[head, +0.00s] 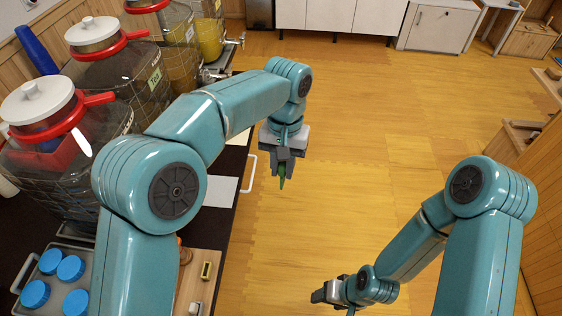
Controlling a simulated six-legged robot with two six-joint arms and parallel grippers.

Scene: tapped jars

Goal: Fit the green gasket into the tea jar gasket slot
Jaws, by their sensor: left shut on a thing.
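My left gripper (283,168) is shut on the green gasket (282,183) and holds it out over the wood floor, right of the counter. Only a small green part shows below the fingertips. A glass jar (128,84) with a red collar, white lid and a small label that seems to read TEA stands on the counter at upper left. My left arm covers part of the jars, and I cannot make out the gasket slot. My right gripper (322,296) is low in the middle, small and side-on; its jaw opening is unclear.
More jars stand along the counter, one nearer (70,165) and one farther with yellow liquid (208,38). A tray (52,250) with several blue caps (70,268) and a wooden board (204,262) lie at lower left. The floor (350,130) is clear.

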